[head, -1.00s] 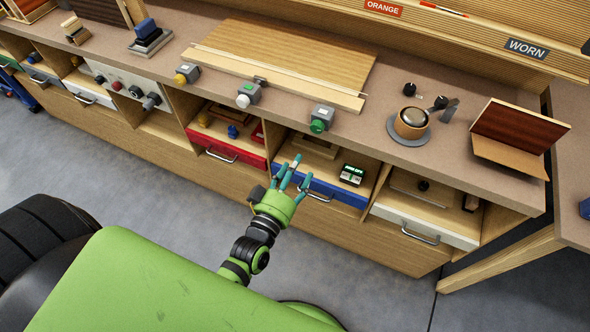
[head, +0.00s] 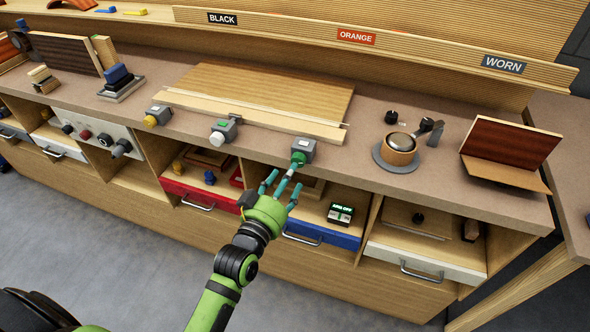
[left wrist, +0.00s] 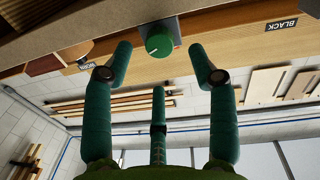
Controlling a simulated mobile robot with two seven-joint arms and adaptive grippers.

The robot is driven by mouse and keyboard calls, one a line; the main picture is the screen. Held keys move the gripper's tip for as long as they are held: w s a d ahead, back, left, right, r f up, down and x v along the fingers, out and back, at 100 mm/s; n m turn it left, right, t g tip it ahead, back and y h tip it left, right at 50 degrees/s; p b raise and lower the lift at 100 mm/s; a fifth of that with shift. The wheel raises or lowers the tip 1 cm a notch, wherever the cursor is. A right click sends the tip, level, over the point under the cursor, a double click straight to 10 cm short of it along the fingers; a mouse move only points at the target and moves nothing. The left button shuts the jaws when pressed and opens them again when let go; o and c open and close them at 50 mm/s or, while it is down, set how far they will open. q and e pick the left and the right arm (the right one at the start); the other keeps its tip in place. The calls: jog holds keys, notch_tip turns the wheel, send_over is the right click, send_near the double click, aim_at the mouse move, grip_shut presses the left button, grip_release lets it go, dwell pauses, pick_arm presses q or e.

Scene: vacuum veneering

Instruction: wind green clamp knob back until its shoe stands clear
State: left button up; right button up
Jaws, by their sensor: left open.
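The green clamp knob (head: 299,158) sits on the front of a grey clamp block (head: 304,147) at the bench's front edge. In the left wrist view the round green knob (left wrist: 159,43) shows a pale mark on its face. My left gripper (head: 281,182) is open just in front of and below the knob. In the left wrist view its teal fingers (left wrist: 158,75) spread to either side below the knob, without visible contact. The clamp's shoe is not clearly visible. My right gripper is not in view.
A white-knob clamp (head: 222,131) and a yellow-knob clamp (head: 157,116) stand left along the edge. A wooden panel (head: 265,95) lies behind them. A glue pot (head: 399,149) stands right. An open blue drawer (head: 325,235) lies below the gripper.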

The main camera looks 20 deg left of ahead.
aim_at(299, 159)
pick_arm(q)
jog(key=w, duration=0.5)
jog(key=shift+w+d+p, duration=0.1)
jog(key=shift+d+p, duration=0.15)
jog(key=shift+p, duration=0.05)
jog(key=c, duration=1.1)
